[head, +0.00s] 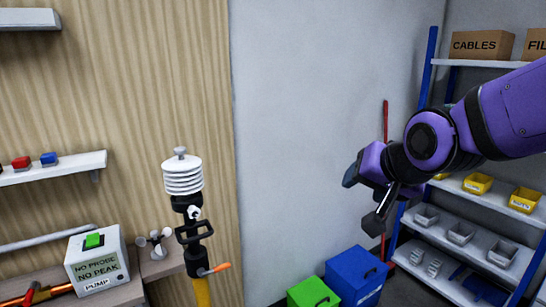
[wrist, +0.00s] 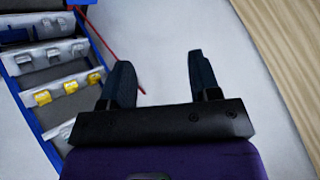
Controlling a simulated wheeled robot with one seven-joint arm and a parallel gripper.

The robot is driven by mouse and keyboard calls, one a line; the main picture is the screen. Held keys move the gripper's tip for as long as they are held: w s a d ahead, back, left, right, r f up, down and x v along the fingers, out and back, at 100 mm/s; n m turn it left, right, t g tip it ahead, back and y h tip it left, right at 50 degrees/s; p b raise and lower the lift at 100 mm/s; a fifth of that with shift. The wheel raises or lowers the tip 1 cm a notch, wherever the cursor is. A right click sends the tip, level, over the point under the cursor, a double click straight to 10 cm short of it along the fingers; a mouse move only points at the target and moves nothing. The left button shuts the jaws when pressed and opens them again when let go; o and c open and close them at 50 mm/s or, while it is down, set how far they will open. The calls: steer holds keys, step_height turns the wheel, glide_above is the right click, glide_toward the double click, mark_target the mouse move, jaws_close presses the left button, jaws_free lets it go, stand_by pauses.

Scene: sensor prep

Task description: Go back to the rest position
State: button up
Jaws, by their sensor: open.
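My gripper (head: 364,196) hangs at the end of my purple arm, at the right of the head view, in the air in front of the grey wall. In the wrist view my gripper (wrist: 160,82) has its two dark fingers spread wide, with nothing between them but the wall behind. It is open and empty. It touches nothing that I can see.
A shelf unit (wrist: 30,103) with blue posts, bins and boxes stands at the right of the head view. Green (head: 313,294) and blue (head: 356,275) boxes sit below my gripper. A white-finned sensor on a post (head: 183,177) and a pump box (head: 97,262) are at left.

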steer(key=s+d+r+n+g+h, duration=0.2)
steer(key=s+d+n+g, duration=0.1)
steer(key=s+d, duration=1)
steer(key=s, duration=0.2)
steer(key=shift+s+d+r+g+h, duration=0.25)
steer(key=shift+s+d+g+h, duration=0.05)
steer(key=shift+s+d+g, duration=0.1)
steer(key=shift+w, duration=0.1)
